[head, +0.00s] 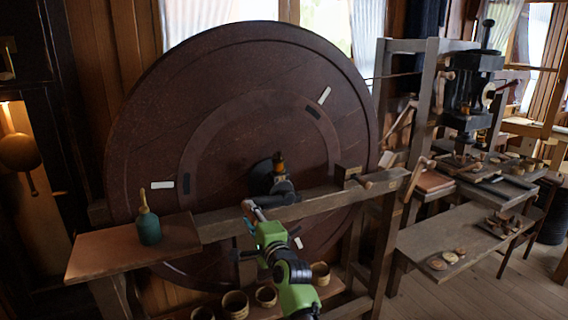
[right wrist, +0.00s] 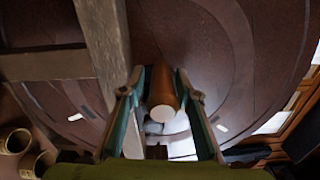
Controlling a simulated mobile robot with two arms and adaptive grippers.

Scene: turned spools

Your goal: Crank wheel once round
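The large dark brown wheel (head: 150,120) stands upright behind a grey wooden beam, with pale and dark marks on its face. Its dark hub (head: 262,178) is at the middle, with a small amber-brown piece standing on it. My right gripper (head: 254,212) reaches in from below, in front of the beam near the hub. In the right wrist view the crank handle (right wrist: 164,92), a brown wooden cylinder with a pale end, lies between the fingers of the right gripper (right wrist: 162,74). The fingertips close in on both sides of it and appear to touch it. My left gripper is not in view.
The grey beam (head: 320,204) crosses in front of the wheel. A teal bottle (head: 149,227) stands on a wooden shelf (head: 105,252) at left. Several wooden cups (head: 235,303) stand below. A bench (head: 440,235) and a black press (head: 470,90) are at right.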

